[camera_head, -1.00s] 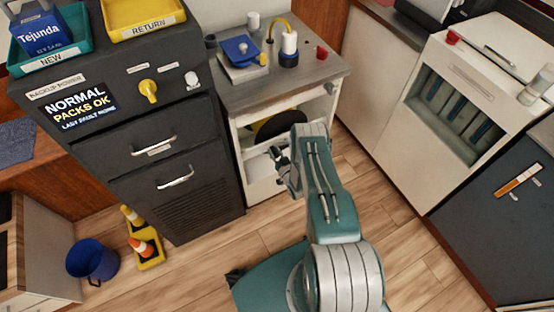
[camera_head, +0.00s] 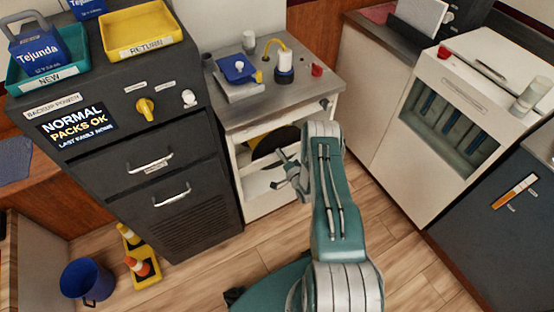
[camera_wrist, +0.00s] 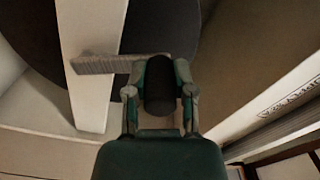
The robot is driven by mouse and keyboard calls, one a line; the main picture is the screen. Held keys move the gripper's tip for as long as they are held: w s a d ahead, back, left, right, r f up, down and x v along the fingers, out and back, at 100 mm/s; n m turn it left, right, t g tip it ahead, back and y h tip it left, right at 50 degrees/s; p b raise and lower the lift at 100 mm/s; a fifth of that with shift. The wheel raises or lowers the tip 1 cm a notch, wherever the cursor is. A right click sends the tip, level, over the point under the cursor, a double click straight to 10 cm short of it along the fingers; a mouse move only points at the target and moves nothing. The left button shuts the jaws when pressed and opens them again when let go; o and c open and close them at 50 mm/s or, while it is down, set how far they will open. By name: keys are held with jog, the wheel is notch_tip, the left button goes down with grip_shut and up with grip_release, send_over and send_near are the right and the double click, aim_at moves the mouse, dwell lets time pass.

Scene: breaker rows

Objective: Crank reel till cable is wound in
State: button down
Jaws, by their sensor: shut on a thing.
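The reel (camera_head: 278,147) is a dark disc with yellow behind it, inside the open bay of the white cabinet (camera_head: 262,208). My arm partly hides it. A grey ridged crank arm (camera_wrist: 95,65) runs from the left to a dark cylindrical crank handle (camera_wrist: 160,85). My gripper (camera_wrist: 160,95) is shut on this handle, a finger on each side. My gripper also shows in the head view (camera_head: 286,172) at the bay.
A dark cabinet (camera_head: 200,222) with drawers stands close on the left. A white post (camera_wrist: 92,60) crosses in front of the disc in the wrist view. A white unit (camera_head: 450,90) is at right. The wooden floor is clear between them.

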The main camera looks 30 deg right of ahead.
jog(key=shift+w+d+r+m, duration=0.1)
jog(key=shift+d+r+m, duration=0.1)
jog(key=shift+d+m, duration=0.85)
jog(key=shift+d+r+m, duration=0.15)
jog(key=shift+d+m, duration=0.55)
jog(key=shift+m, duration=0.65)
jog(key=shift+c, duration=2.3)
grip_release()
jog(key=shift+d+f, duration=0.1)
jog(key=shift+d, duration=0.05)
jog(key=s, duration=1.2)
jog(key=shift+d, duration=0.2)
